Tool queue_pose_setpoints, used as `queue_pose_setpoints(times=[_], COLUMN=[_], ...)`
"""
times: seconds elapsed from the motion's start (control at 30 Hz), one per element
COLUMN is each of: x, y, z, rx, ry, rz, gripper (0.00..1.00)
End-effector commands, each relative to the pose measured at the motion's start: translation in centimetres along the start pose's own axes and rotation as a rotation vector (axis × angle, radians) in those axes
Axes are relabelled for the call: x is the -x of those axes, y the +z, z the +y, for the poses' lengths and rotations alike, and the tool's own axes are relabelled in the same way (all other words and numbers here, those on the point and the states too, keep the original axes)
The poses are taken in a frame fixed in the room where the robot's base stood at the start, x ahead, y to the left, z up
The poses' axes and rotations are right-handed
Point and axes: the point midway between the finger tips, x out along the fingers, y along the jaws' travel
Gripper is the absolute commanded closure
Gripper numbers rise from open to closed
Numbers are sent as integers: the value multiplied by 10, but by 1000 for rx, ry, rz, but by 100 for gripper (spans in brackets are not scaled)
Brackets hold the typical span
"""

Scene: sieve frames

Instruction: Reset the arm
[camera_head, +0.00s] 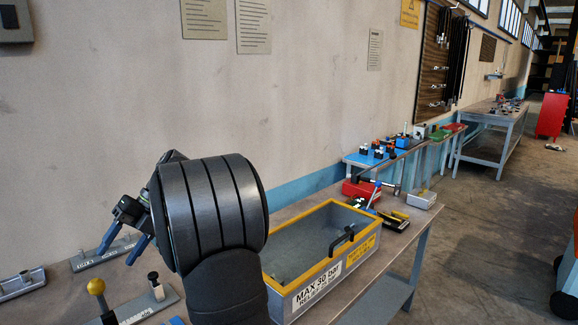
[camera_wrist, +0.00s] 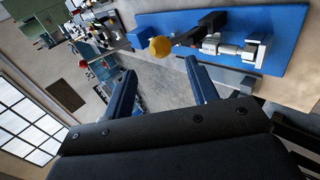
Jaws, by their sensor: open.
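My gripper (camera_head: 139,233) is at the left in the head view, raised above the bench and beside the wall, with its blue fingers pointing down and to the left. In the wrist view the two blue fingers of my gripper (camera_wrist: 163,92) stand apart with nothing between them. My own dark arm link hides part of the bench in the head view.
A grey bin with a yellow rim (camera_head: 283,281) stands on the bench right of my arm. Grey plates with fittings (camera_head: 106,255) and a yellow-knobbed lever (camera_head: 96,287) lie at the left. Tools (camera_head: 394,220) lie beyond the bin. Open floor (camera_head: 490,230) is at right.

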Motion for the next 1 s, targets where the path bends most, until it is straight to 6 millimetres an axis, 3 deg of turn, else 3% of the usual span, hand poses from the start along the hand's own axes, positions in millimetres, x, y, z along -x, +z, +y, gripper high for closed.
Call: queue_pose_setpoints(times=[0.2, 0.43, 0.63, 1.0], x=[-43, -72, -81, -78], y=[-1, 0, 0, 0], z=[0, 0, 0, 0], rx=[1, 0, 0, 1], ry=[1, -1, -1, -1], rz=[3, 0, 0, -2], gripper=[47, 47, 47, 47])
